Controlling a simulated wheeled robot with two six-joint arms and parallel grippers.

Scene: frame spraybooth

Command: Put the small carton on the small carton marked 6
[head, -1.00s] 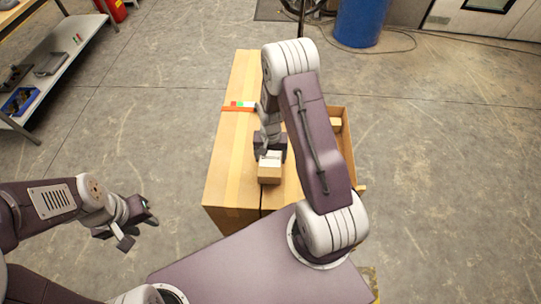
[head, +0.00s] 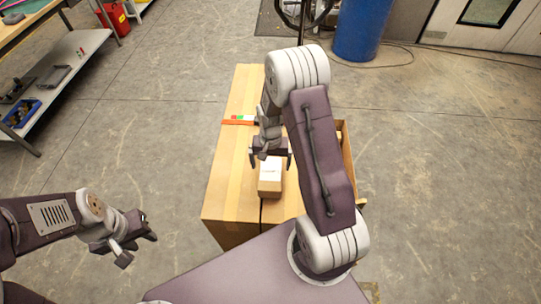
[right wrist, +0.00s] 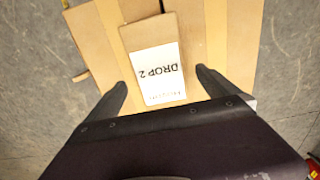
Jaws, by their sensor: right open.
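A small brown carton (head: 270,187) with a white label on top sits among the large cartons in the head view. In the right wrist view the label on the small carton (right wrist: 150,36) reads "DROP 2". No carton marked 6 can be made out. My right gripper (head: 270,158) is open and empty, just beyond and above the small carton. In the right wrist view its fingers (right wrist: 160,84) are spread wide, apart from the carton. My left gripper (head: 137,250) is open and empty over the floor at the left.
A long tall carton (head: 228,185) with a tape strip stands left of the small carton. An open box (head: 347,165) shows partly behind my right arm. A red and green-white item (head: 238,120) lies on the long carton. A shelf (head: 50,90) stands far left, a blue barrel (head: 361,30) at the back.

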